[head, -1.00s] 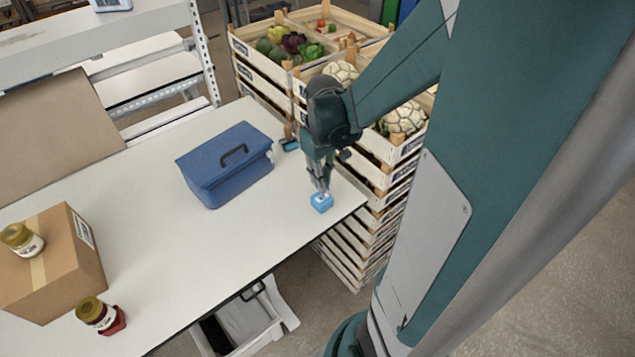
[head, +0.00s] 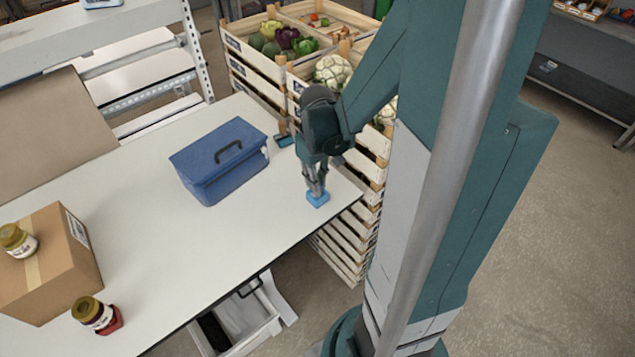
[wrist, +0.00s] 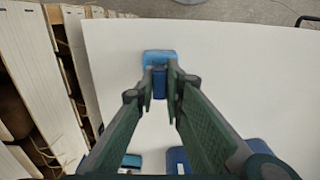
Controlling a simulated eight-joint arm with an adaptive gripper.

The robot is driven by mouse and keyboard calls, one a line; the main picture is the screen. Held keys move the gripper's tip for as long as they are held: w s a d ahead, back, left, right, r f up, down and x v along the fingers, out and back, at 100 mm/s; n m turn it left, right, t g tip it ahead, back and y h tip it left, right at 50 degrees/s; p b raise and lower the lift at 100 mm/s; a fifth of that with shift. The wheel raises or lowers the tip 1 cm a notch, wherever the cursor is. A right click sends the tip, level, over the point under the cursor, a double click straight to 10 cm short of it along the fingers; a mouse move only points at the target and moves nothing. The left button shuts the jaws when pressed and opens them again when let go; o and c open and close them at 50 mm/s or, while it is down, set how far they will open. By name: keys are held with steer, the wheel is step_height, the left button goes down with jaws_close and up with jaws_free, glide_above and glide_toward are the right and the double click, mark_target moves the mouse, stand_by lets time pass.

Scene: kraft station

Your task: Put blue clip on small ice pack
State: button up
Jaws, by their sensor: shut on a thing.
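The small ice pack (head: 317,199) is a light blue block lying flat on the white table (head: 130,190) near its right end. In the wrist view the pack (wrist: 152,56) shows just past my fingertips. My gripper (head: 317,191) points down over the pack. Its fingers (wrist: 160,88) are shut on the blue clip (wrist: 160,77), a small darker blue piece. The clip is at the pack's near edge in the wrist view. I cannot tell whether it rests on the pack or is just above it. The fingers hide part of the clip.
A blue lidded box (head: 220,165) stands left of my gripper. A small blue item (head: 284,140) lies beside it. Stacked vegetable crates (head: 350,215) stand close beyond the table's right edge. A carton (head: 45,265) and two jars are at left. The table's middle is clear.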

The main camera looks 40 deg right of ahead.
steer(key=shift+f, duration=0.2)
steer(key=o, duration=0.7)
steer(key=shift+r, duration=0.3)
steer(key=shift+r+p, duration=0.3)
steer(key=shift+r, duration=5.6)
steer(key=shift+a, duration=0.1)
steer(key=s+a+r+t, duration=0.1)
steer(key=a+r+t, duration=0.1)
steer(key=a, duration=0.5)
steer(key=s+a+r+t, duration=0.1)
steer(key=a+r+t, duration=0.1)
steer(key=a+r, duration=0.3)
steer(key=s+a+r+t, duration=0.2)
steer(key=a+r+t, duration=0.1)
steer(key=a, duration=0.5)
steer(key=shift+s+a+r, duration=0.1)
steer(key=shift+a+r, duration=0.05)
steer(key=shift+a, duration=0.25)
